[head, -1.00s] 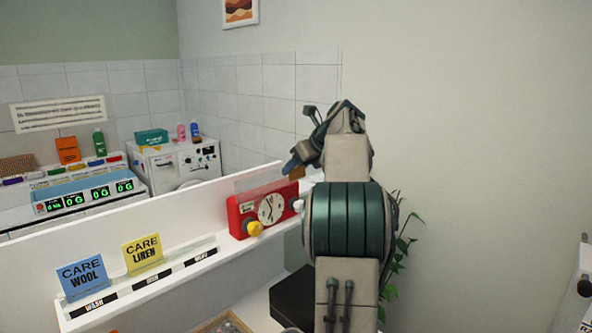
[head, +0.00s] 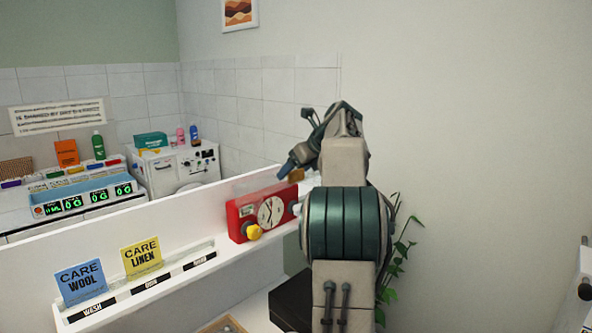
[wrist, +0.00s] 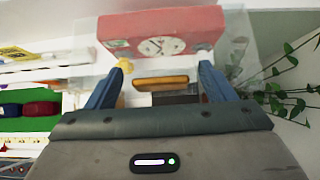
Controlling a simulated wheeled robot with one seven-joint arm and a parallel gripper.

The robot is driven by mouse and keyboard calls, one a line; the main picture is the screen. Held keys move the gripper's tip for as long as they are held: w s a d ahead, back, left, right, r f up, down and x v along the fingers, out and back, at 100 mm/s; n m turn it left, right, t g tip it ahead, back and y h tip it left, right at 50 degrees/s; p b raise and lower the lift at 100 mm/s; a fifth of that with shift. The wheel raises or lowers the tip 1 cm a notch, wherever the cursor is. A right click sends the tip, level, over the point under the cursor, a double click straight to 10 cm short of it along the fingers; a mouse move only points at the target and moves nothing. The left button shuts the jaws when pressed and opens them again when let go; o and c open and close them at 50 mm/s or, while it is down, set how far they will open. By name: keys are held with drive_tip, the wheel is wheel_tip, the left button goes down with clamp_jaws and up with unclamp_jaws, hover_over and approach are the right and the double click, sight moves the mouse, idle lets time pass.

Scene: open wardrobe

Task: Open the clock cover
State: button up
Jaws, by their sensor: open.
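The red clock (head: 247,211) stands on the white ledge, with a round white dial and a yellow knob (head: 254,232) at its lower front. It also shows in the wrist view (wrist: 190,22), where its dial faces me. A clear cover (wrist: 88,60) spreads around and in front of the clock. An orange-brown bar (wrist: 160,80), seemingly the cover's handle, lies between my fingers. My gripper (wrist: 163,68) is open, with one blue finger on each side of the bar. In the head view my gripper (head: 286,171) is beside the clock's upper right; contact cannot be told.
A blue card (head: 80,283) and a yellow card (head: 142,257) stand in the ledge's slotted rack. A leafy plant (head: 400,250) is right of my arm, near the bare wall. Washing machines stand beyond the white partition.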

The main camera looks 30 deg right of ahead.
drive_tip(key=v, duration=1.3)
drive_tip(key=shift+s+r, duration=0.15)
drive_tip(key=shift+s, duration=0.05)
drive_tip(key=s+a+f+n+g+b, duration=0.1)
drive_tip(key=s+a+f+n+b, duration=0.15)
drive_tip(key=a+f+n, duration=0.7)
drive_tip(key=s+a+f+n+g+b, duration=0.15)
drive_tip(key=s+a+f+n, duration=0.35)
drive_tip(key=a, duration=0.8)
drive_tip(key=s+a+f+n+g+b, duration=0.1)
drive_tip(key=s+a+f+n, duration=0.5)
drive_tip(key=s+f+n, duration=0.2)
drive_tip(key=s+a+f+n+g+h+b, duration=0.1)
drive_tip(key=s+a+f+n, duration=0.4)
drive_tip(key=s+f+n, duration=0.3)
wheel_tip(320, 180, down, 4)
drive_tip(key=n, duration=0.3)
drive_tip(key=shift+a+h, duration=0.3)
drive_tip(key=shift+a, duration=0.05)
drive_tip(key=shift+f, duration=0.15)
